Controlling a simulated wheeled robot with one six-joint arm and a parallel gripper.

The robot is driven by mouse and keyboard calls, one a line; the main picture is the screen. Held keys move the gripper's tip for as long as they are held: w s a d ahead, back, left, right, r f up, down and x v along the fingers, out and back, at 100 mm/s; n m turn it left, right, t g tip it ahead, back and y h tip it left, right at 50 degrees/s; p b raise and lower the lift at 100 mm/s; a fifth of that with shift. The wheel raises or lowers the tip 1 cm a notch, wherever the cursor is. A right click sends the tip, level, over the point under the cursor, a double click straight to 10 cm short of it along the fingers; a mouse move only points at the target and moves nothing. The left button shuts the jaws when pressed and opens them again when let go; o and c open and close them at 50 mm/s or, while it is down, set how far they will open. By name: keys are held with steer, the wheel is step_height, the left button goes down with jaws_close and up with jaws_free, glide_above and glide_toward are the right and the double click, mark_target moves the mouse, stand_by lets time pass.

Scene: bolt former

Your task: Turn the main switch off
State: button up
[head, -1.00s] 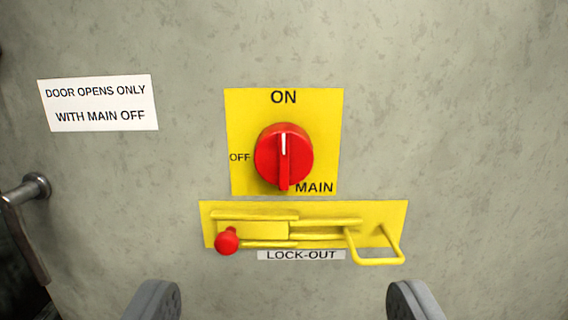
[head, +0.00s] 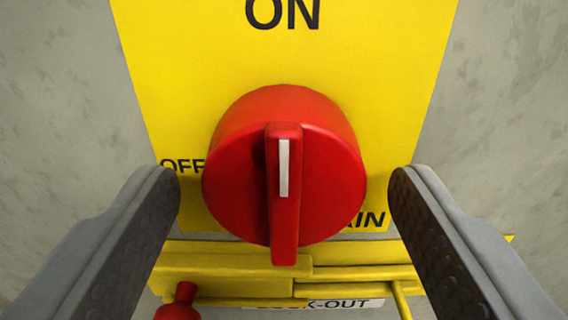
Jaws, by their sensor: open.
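The main switch is a round red knob (head: 235,190) with a raised grip bar standing vertically. The white line on the bar points up to ON. It sits on a yellow plate (head: 180,70) marked ON at the top and OFF at the left; the word MAIN is partly hidden behind the knob and a finger. My gripper (head: 284,190) is open, with one finger on each side of the knob. Gaps show between both fingers and the knob. How far the fingertips are from the plate is hard to tell.
Just below the knob is a yellow lock-out slide (head: 230,266) with a small red knob (head: 178,303) at its left. A LOCK-OUT label (head: 345,303) is partly covered. The grey panel (head: 510,80) around the plate is bare.

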steer(key=shift+w, duration=0.15)
steer(key=shift+c, duration=0.2)
steer(key=c, duration=0.9)
steer(key=shift+n, duration=0.3)
steer(key=n, duration=0.3)
steer(key=shift+d+n, duration=0.1)
steer(key=shift+n, duration=0.2)
steer(key=n, duration=0.4)
steer(key=shift+n, duration=0.3)
steer(key=n, duration=0.4)
steer(key=shift+r, duration=0.1)
steer(key=n, duration=0.5)
